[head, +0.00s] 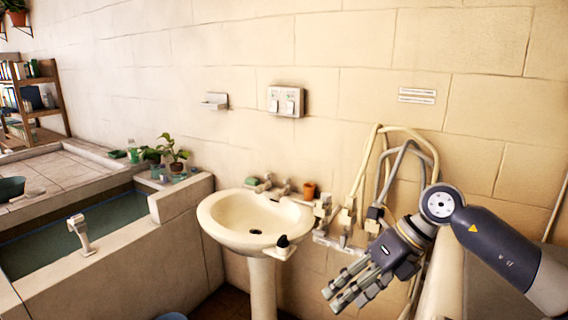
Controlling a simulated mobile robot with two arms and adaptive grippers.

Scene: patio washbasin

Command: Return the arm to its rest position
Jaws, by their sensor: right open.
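My right arm comes in from the right edge, with a grey and dark upper link and a round joint. My right gripper (338,299) is open, and its fingers point down and to the left. It is in front of the wall, to the right of the washbasin and a little lower than its rim. I see nothing between its fingers. My left gripper is not in view.
A white pedestal washbasin (228,213) stands at the wall; a dark object (283,241) sits at its front right rim. Hoses (433,150) and pipe fittings (348,213) are behind my right gripper. A water-filled tub (40,245) is left, with potted plants (175,152).

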